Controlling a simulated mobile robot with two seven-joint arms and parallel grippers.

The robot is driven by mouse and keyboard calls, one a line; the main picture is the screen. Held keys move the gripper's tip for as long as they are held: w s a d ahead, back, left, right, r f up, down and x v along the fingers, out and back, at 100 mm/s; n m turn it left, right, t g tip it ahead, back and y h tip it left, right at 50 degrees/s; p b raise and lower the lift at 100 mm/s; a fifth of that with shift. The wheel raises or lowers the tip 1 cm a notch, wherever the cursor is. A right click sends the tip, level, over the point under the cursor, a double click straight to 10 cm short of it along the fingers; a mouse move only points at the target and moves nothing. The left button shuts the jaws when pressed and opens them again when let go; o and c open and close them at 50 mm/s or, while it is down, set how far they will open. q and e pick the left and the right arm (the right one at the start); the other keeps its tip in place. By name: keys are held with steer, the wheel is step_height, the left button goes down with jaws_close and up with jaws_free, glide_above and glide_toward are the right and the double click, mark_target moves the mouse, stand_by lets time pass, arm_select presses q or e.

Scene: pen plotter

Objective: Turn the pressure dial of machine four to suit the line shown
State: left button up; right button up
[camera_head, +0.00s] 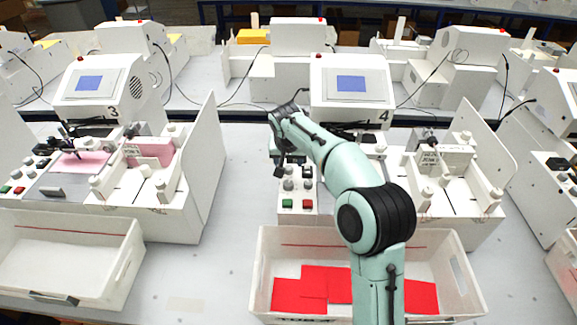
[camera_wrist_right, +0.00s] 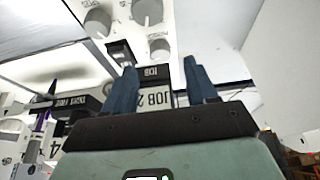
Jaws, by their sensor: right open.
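Machine four (camera_head: 330,92) stands in the middle of the head view, white with a "4" on its front. Its screen (camera_head: 351,83) is blue, but any line on it is too small to read. Grey dials (camera_head: 288,185) sit on its front panel. In the right wrist view, grey dials (camera_wrist_right: 97,20), (camera_wrist_right: 147,11) and (camera_wrist_right: 159,48) show beyond the fingers; I cannot tell surely which is pressure. My right gripper (camera_head: 281,168) is over the panel's left side, and in the wrist view (camera_wrist_right: 163,76) it is open, empty and apart from the dials. My left gripper is out of view.
Green (camera_head: 287,203) and red (camera_head: 307,204) buttons lie below the dials. A white bin (camera_head: 455,270) with red sheets stands in front. Machine three (camera_head: 92,95) is to the left. Bare table (camera_head: 225,230) separates the machines. "JOB 2" lettering (camera_wrist_right: 153,98) shows between the fingers.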

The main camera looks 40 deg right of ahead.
mark_target(289, 167)
steer(key=shift+x, duration=2.3)
steer(key=shift+w, duration=0.1)
steer(key=c, duration=1.1)
steer(key=shift+o, duration=0.2)
